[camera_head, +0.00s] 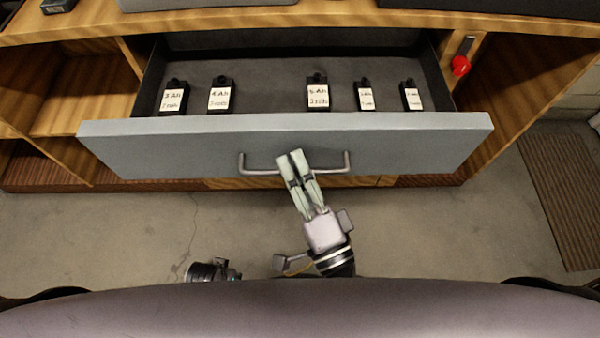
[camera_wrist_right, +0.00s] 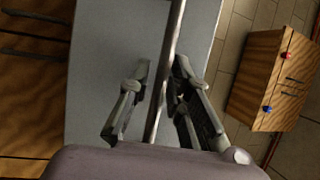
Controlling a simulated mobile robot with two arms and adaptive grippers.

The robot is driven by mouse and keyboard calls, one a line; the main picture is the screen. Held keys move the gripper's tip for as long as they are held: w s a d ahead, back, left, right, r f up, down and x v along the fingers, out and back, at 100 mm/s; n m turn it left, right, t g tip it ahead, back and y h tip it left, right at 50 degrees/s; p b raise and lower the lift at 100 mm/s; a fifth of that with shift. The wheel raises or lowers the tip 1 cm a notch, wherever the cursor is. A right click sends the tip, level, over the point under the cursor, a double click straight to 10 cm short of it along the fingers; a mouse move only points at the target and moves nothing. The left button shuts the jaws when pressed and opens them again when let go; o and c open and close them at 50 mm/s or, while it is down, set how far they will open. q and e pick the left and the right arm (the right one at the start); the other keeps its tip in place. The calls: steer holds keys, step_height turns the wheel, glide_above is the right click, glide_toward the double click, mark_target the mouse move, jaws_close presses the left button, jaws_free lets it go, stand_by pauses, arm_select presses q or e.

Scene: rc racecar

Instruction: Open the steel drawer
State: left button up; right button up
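The steel drawer (camera_head: 200,142) is pulled well out of the wooden workbench, its inside showing from above. Its bar handle (camera_head: 258,171) runs across the middle of the grey front. My right gripper (camera_head: 295,160) is at the handle. In the right wrist view, the handle bar (camera_wrist_right: 174,45) passes between the two fingers of my right gripper (camera_wrist_right: 165,75). The fingers are partly open around the bar, with a visible gap on the left side. The drawer front (camera_wrist_right: 100,60) is behind them. My left gripper is not clearly in view.
Several labelled black battery packs (camera_head: 318,93) stand in the drawer. A red object (camera_head: 460,65) is on the bench frame at right. Open wooden shelves (camera_head: 85,90) lie left of the drawer. A ribbed mat (camera_head: 565,195) is on the right floor. The wrist view shows a wooden cabinet (camera_wrist_right: 258,75).

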steer(key=v, duration=1.2)
steer(key=shift+w+f, duration=0.1)
steer(key=shift+f, duration=0.05)
